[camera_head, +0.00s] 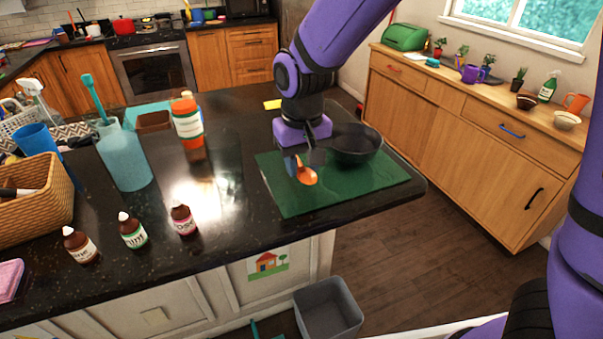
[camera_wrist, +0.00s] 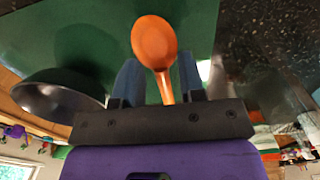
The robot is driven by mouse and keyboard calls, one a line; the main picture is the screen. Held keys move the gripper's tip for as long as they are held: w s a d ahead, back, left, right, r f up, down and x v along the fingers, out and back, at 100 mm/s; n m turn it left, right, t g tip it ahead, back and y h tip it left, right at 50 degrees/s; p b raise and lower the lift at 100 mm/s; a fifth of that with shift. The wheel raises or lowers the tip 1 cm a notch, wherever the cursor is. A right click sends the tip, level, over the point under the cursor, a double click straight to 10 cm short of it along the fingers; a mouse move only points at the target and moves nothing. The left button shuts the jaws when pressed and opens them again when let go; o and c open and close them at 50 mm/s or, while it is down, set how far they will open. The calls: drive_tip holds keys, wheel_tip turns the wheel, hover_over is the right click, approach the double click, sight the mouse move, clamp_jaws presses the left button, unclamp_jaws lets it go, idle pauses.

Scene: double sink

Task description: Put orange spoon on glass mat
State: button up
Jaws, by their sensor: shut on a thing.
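The orange spoon (camera_head: 306,176) is held by my gripper (camera_head: 300,165) over the left part of the green glass mat (camera_head: 320,196). In the wrist view the spoon (camera_wrist: 154,42) points its bowl away from my gripper (camera_wrist: 158,80), with its handle between the two blue-grey fingers. The glass mat (camera_wrist: 190,18) fills the upper part of that view behind the spoon. I cannot tell whether the spoon touches the mat. The handle's end is hidden by my gripper.
A dark pan or bowl (camera_head: 356,146) stands on the mat's far right side, close to my gripper. An orange-and-white bottle (camera_head: 187,122), a blue pitcher (camera_head: 125,160) and several small brown bottles (camera_head: 183,219) stand to the left. The mat's front part is clear.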

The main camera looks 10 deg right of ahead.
sight(301, 164)
drive_tip(key=shift+w, duration=0.25)
drive_tip(key=shift+f, duration=1.75)
drive_tip(key=shift+f, duration=0.1)
drive_tip(key=o, duration=0.9)
wheel_tip(301, 164, up, 12)
drive_tip(key=shift+r, duration=0.1)
